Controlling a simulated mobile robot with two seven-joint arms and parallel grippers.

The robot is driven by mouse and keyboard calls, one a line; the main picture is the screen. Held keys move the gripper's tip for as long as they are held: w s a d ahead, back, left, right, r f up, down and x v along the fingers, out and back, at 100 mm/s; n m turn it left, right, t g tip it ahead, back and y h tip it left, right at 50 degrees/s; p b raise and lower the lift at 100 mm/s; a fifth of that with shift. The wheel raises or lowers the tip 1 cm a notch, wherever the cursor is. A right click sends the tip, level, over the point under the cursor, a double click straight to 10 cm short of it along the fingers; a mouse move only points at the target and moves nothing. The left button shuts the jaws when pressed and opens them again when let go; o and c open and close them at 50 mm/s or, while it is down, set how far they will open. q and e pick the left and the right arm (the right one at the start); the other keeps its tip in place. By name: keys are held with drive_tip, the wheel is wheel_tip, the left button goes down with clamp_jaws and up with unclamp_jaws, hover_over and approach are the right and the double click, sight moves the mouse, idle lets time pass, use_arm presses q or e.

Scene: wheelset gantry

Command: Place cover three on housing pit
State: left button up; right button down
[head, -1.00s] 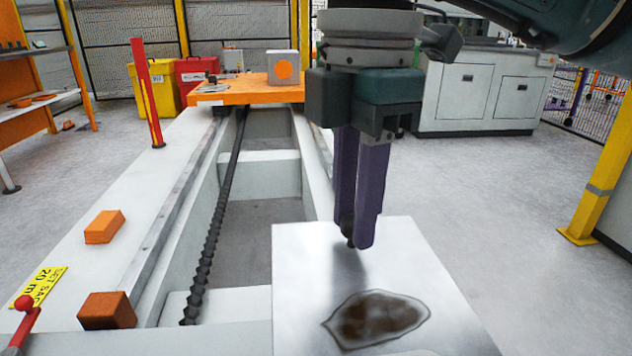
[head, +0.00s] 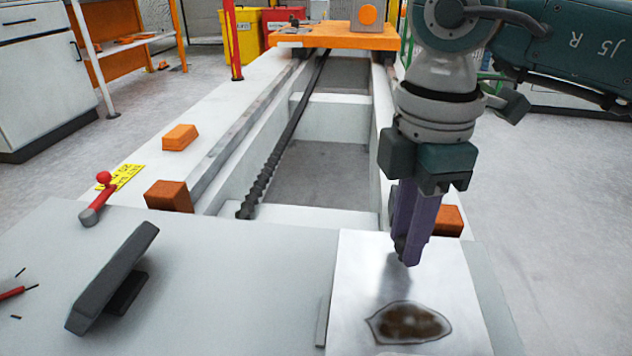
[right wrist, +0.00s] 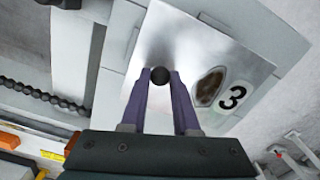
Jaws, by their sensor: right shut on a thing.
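Cover three (head: 455,292) is a shiny silver plate with a brown, dark-edged patch. In the right wrist view the cover (right wrist: 190,50) shows a black 3 on white. My right gripper (head: 408,255) points down over its far part and is shut on the cover's dark round knob (right wrist: 160,75). I cannot tell whether the plate hangs or rests on the grey surface behind it. A deep open trough (head: 320,185) lies between white side walls; I cannot tell whether it is the housing pit. My left gripper is not in view.
Orange blocks (head: 180,137) sit on the side walls. A ribbed dark cable (head: 285,140) runs along the trough, toward an orange platform (head: 330,36).

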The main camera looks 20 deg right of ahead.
wheel_tip(320, 180, down, 4)
drive_tip(key=shift+f+b, duration=0.15)
drive_tip(key=shift+b, duration=0.75)
drive_tip(key=shift+f, duration=0.15)
drive_tip(key=shift+f, duration=0.2)
drive_tip(key=c, duration=0.7)
unclamp_jaws()
drive_tip(key=shift+o, duration=0.2)
drive_tip(key=shift+r, duration=0.1)
